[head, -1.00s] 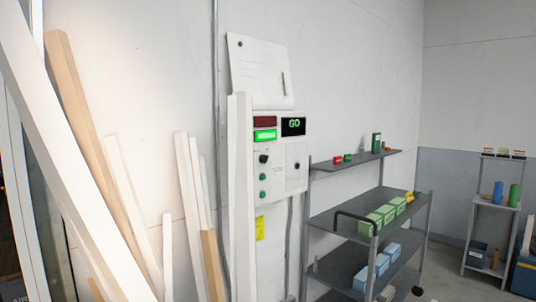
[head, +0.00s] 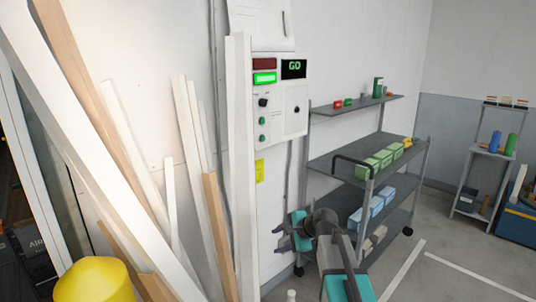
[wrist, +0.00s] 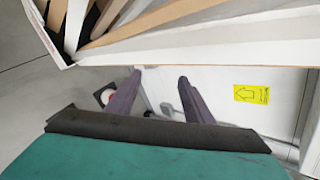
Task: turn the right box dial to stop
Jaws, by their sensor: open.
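Two white control boxes hang side by side on the wall in the head view. The right box (head: 291,93) has a black display (head: 294,69) reading GO in green and a small dark dial (head: 296,110) below it; which way the dial points is too small to tell. The left box (head: 263,96) has a dark red lamp, a lit green lamp, a black knob (head: 263,102) and green buttons. My gripper (head: 276,240) is open and empty, well below the boxes near the wall. In the wrist view its fingers (wrist: 161,77) are apart; neither box is visible there.
White and wooden boards (head: 180,190) lean on the wall left of the boxes, one close beside the left box. A shelf cart (head: 335,160) with green and blue boxes stands at right. A yellow drum-like object (head: 95,280) is at bottom left. Open floor lies at right.

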